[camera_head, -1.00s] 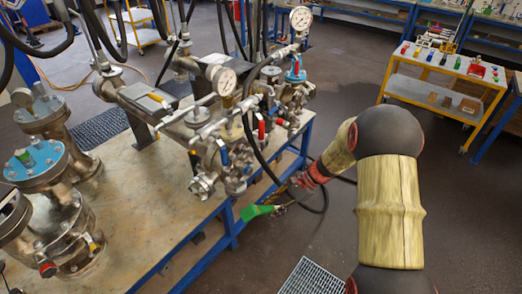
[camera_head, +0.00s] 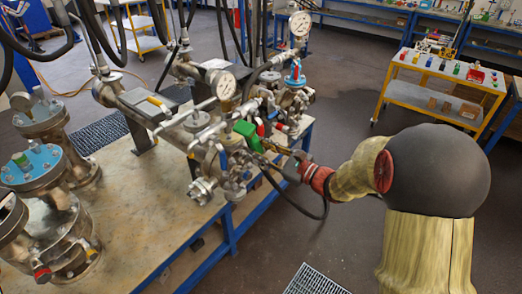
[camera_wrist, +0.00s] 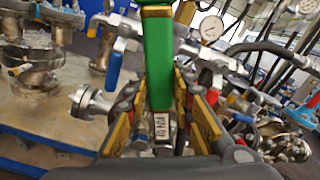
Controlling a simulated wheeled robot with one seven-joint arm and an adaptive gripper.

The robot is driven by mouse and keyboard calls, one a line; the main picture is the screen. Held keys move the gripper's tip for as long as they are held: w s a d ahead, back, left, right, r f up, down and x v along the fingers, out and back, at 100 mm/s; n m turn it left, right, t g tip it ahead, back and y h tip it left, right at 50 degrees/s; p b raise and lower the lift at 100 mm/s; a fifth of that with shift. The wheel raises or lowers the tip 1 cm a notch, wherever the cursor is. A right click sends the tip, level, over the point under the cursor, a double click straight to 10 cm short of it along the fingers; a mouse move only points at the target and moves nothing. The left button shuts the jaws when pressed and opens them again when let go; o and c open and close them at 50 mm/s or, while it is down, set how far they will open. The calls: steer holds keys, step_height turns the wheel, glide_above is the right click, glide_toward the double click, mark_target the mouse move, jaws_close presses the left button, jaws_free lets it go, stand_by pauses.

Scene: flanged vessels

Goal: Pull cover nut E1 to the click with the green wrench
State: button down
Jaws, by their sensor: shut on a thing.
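My gripper (camera_head: 283,163) is shut on the green wrench (camera_head: 246,131), beside the valves at the right end of the bench. In the wrist view, my gripper (camera_wrist: 160,105) has its yellow pads on both sides of the wrench (camera_wrist: 158,60). The green part points up and away, and a small white label reading "40 Nm" (camera_wrist: 161,126) shows between the pads. A flanged vessel with a blue cover (camera_head: 33,163) stands at the left of the bench, with several nuts on its cover. No E1 mark is readable, so I cannot tell which nut it is.
Valves and pipework (camera_head: 225,140) with a gauge (camera_head: 223,86) crowd the bench's right end, close to the wrench. Black hoses (camera_head: 165,30) hang over the bench (camera_head: 130,215). A yellow trolley (camera_head: 440,85) stands at the back right. The bench front is clear.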

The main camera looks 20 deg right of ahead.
steer(key=shift+x, duration=1.9)
steer(key=shift+w+a, duration=0.25)
steer(key=shift+w, duration=0.05)
steer(key=shift+b+x, duration=0.35)
steer(key=shift+x, duration=0.4)
steer(key=shift+w+a+r, duration=0.1)
